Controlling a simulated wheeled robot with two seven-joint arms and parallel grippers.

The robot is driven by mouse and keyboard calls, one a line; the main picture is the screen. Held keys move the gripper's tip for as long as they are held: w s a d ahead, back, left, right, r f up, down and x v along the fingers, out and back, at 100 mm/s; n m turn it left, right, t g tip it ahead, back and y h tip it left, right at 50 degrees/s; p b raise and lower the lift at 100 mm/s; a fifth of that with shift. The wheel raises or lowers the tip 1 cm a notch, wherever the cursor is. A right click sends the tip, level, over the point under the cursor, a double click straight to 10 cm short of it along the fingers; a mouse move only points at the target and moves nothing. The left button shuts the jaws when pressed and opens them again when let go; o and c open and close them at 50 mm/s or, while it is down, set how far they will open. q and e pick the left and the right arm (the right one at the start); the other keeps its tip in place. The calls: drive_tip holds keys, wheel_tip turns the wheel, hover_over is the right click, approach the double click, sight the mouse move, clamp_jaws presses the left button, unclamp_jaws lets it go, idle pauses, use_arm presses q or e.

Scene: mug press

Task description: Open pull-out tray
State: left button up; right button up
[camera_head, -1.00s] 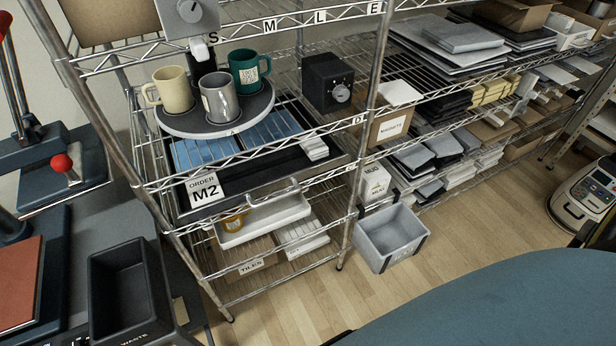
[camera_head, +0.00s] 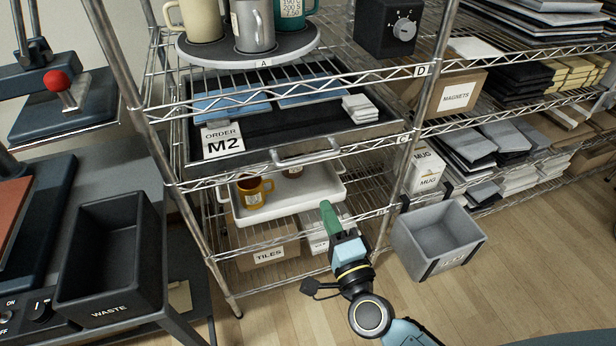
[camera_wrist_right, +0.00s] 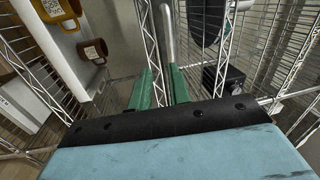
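A dark pull-out tray (camera_head: 240,162) sits in the rack's middle level, with a silver bar handle (camera_head: 306,158) along its front. It holds blue sheets, a small white stack and an "ORDER M2" card (camera_head: 222,141). My right gripper (camera_head: 325,204) has green fingers and is in front of the rack, below the handle's right end in the head view. In the right wrist view the fingers (camera_wrist_right: 162,80) are spread apart, with a silver bar (camera_wrist_right: 168,35) lying ahead between them. Contact cannot be made out. My left gripper is not in view.
A white tray (camera_head: 325,195) with an amber mug (camera_head: 254,191) and another mug is just below the handle. A grey bin (camera_head: 436,239) hangs at right. A black waste bin (camera_head: 113,248) stands left. Mugs stand on a round turntable (camera_head: 250,57) above.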

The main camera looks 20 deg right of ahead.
sight(308, 157)
drive_tip(key=shift+m, duration=0.6)
drive_tip(key=w+r, duration=0.1)
drive_tip(key=w, duration=0.3)
drive_tip(key=w+r, duration=0.1)
drive_tip(key=w, duration=0.3)
drive_tip(key=w+r, duration=0.2)
drive_tip(key=w, duration=0.3)
drive_tip(key=shift+w+a, duration=0.1)
clamp_jaws()
